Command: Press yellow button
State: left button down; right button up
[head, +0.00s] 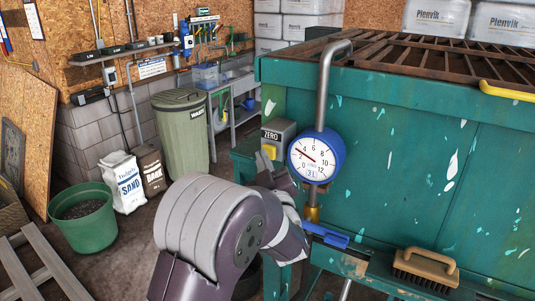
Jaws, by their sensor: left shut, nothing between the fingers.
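The yellow button (269,151) sits on the front of a grey box (280,137) labelled ZERO, fixed at the left end of the green machine. My left gripper (272,172) is shut and empty, with its dark fingers just below the button in the picture. I cannot tell whether the fingertips touch it. My left forearm and wrist hide part of the gripper. My right gripper is not in view.
A round blue-rimmed gauge (316,155) on a metal pipe (323,85) stands right of the box. A green bin (182,135) and green bucket (85,220) stand left.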

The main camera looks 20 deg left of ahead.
pick_arm(q)
jog(key=shift+w, duration=0.35)
dwell(0.4)
jog(key=shift+s, duration=0.1)
jog(key=shift+s+b, duration=0.65)
jog(key=shift+s, duration=0.15)
jog(key=s+b, duration=0.1)
jog(key=s, duration=0.4)
jog(key=shift+a+b, duration=0.2)
jog(key=shift+b, duration=0.15)
dwell(0.4)
